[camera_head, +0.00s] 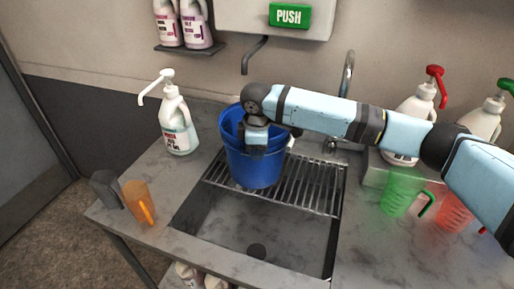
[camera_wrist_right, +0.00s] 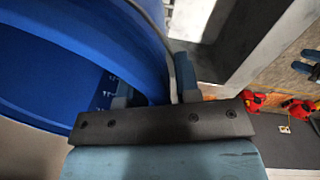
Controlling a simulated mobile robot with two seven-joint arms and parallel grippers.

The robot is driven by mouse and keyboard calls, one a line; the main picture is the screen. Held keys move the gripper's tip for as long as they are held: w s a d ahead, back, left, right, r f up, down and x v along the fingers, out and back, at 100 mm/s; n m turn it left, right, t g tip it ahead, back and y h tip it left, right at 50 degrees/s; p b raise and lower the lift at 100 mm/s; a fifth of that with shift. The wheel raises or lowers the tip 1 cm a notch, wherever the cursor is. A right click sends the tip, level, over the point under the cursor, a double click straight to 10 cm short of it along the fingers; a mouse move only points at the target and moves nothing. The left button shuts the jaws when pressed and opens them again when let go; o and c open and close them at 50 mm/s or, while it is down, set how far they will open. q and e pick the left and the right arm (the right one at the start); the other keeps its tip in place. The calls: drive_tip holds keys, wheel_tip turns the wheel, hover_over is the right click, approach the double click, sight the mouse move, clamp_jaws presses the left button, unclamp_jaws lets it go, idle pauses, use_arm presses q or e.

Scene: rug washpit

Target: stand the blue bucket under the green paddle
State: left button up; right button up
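The blue bucket (camera_head: 252,165) stands upright on the wire rack over the sink, below and slightly left of the green PUSH paddle (camera_head: 290,15). A dark spout (camera_head: 246,62) hangs under the paddle's housing, behind and above the bucket. My right gripper (camera_head: 258,143) is at the bucket's rim. In the right wrist view the fingers (camera_wrist_right: 155,88) straddle the wall of the bucket (camera_wrist_right: 50,75), one inside and one outside, with a gap between them. The bucket hides part of the rack. My left gripper is not in view.
A white pump bottle (camera_head: 177,128) stands left of the bucket. A chrome tap (camera_head: 347,75) rises at the back right. Orange (camera_head: 139,200), green (camera_head: 402,190) and red (camera_head: 454,212) jugs stand on the counter. The sink basin (camera_head: 240,225) is open in front.

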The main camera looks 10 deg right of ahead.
wheel_tip(320, 180, up, 12)
drive_tip(key=s, duration=0.1)
drive_tip(key=shift+a+r+b, duration=0.15)
drive_tip(key=shift+a+b, duration=0.05)
drive_tip(key=shift+b, duration=0.1)
idle(0.4)
